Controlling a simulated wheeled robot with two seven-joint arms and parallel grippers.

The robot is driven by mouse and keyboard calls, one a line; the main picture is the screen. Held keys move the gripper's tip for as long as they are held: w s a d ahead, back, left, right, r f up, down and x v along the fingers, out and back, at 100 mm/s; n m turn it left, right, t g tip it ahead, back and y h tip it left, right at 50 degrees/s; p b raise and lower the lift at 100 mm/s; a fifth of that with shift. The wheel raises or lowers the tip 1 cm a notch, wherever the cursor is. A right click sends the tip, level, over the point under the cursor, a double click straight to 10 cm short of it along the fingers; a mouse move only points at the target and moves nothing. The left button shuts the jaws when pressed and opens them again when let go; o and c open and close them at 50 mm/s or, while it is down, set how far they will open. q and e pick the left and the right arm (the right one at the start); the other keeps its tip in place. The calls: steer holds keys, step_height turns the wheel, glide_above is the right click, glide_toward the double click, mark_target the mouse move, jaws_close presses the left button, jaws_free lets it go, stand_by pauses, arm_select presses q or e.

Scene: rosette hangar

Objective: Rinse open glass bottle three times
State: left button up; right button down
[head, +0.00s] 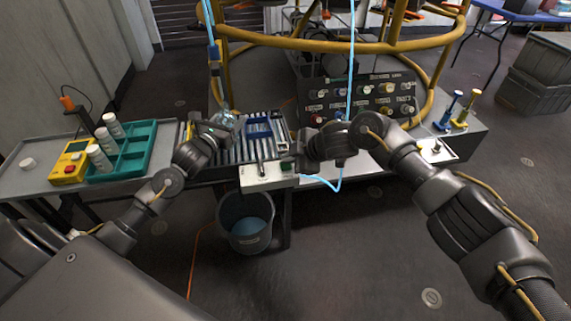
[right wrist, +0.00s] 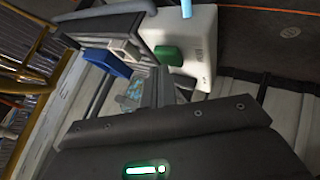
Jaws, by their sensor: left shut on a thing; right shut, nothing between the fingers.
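A clear glass bottle (head: 224,119) shows at the left end of the slatted rack (head: 240,150). My left gripper (head: 214,130) is shut on it; the gripper hides part of the bottle, and I cannot tell whether it is tilted or holds liquid. My right gripper (head: 298,162) is shut and empty, close to the green button (head: 287,167) on a white box (head: 262,179) at the rack's front. The green button (right wrist: 168,55) and white box (right wrist: 202,50) also show in the right wrist view, just beyond the fingers (right wrist: 180,88). I cannot tell whether they touch.
A grey bucket (head: 232,208) with bluish contents stands below the rack. A blue block (head: 259,128) sits on the rack. Left, a teal tray (head: 135,150) with white bottles stands beside a yellow meter (head: 70,163). A valve panel (head: 360,98) and light-blue hose (head: 338,183) are right.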

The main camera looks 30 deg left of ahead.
steer(key=shift+f, duration=0.45)
stand_by(1.6)
steer(key=shift+r, duration=0.95)
steer(key=shift+r, duration=2.5)
step_height(320, 180, up, 6)
glide_above(289, 166)
